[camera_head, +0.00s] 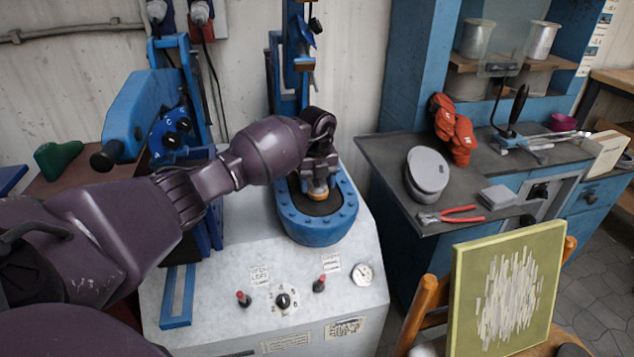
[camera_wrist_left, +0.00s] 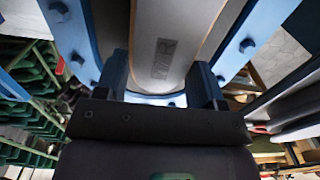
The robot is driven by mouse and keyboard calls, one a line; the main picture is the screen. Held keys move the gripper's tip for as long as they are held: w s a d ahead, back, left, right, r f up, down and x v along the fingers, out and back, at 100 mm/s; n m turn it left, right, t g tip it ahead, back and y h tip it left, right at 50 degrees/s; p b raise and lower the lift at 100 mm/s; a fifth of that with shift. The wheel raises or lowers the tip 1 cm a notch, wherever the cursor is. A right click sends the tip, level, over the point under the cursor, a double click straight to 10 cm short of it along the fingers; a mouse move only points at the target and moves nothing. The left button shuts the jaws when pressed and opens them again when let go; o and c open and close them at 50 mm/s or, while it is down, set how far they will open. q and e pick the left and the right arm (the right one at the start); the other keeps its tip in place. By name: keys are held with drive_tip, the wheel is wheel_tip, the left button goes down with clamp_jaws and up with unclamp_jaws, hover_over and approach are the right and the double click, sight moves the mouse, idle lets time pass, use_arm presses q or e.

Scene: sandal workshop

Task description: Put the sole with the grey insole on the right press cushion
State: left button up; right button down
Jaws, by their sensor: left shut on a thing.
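The right press cushion (camera_head: 345,215) is a dark oval pad inside a blue bolted rim, on top of the white press cabinet. My left gripper (camera_head: 318,186) is over it, pointing down, shut on the sole with the grey insole (camera_wrist_left: 165,40). In the left wrist view the sole lies between the two fingers, with a grey top, a dark printed mark and tan edges. The blue bolted rim (camera_wrist_left: 225,50) surrounds it there. In the head view the gripper hides most of the sole, and I cannot tell whether it touches the cushion. My right gripper is not in view.
A blue press arm (camera_head: 139,110) stands at the left, and a blue press column rises behind the cushion. Knobs and a gauge (camera_head: 362,274) sit on the cabinet front. A dark bench (camera_head: 385,150) at the right holds red-handled pliers (camera_head: 455,215) and grey pads (camera_head: 428,170).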

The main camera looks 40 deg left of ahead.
use_arm(q)
drive_tip(key=shift+f, duration=0.35)
idle(0.5)
drive_tip(key=o, duration=1)
drive_tip(key=shift+c, duration=0.2)
